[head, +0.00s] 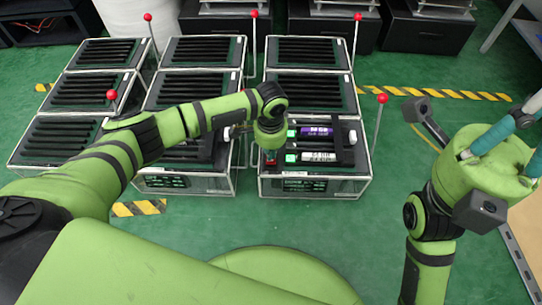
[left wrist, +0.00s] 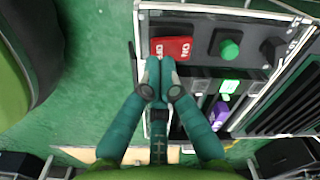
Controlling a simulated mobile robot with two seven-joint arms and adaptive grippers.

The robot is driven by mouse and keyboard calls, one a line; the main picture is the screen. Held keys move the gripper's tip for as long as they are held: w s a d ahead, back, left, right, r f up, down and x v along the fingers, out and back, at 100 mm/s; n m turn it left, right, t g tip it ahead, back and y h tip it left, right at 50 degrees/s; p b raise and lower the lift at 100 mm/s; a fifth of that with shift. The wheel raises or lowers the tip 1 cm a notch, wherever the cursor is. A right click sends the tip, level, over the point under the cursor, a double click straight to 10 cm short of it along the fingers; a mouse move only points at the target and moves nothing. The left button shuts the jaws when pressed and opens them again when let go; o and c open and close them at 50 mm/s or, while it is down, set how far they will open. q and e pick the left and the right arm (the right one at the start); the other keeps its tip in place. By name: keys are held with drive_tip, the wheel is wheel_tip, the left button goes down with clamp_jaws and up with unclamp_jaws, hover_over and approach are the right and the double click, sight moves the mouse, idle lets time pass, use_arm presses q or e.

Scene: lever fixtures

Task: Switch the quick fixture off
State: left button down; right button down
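The fixture (head: 315,187) is the front-right box in the head view, with a clear-edged case and a dark top. Its red rocker switch (left wrist: 171,48) shows in the left wrist view on a black panel, beside a round green button (left wrist: 229,48). My left gripper (left wrist: 160,64) has its two teal fingers together, empty, with the tips at the lower edge of the red switch. I cannot tell whether they touch it. In the head view my left wrist hides much of this corner. My right gripper (head: 505,142) is at the right, away from the fixtures, its fingertips cut off.
A purple cell (head: 316,132) and a white cell (head: 318,157) lie on the fixture. A red-knobbed lever (head: 381,99) stands at its right side. Several similar fixtures stand behind and left, with upright red-knobbed levers. Green floor in front is clear.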

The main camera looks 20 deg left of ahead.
use_arm(q)
drive_tip(key=shift+f+b, duration=0.5)
drive_tip(key=shift+f, duration=0.8)
idle(0.9)
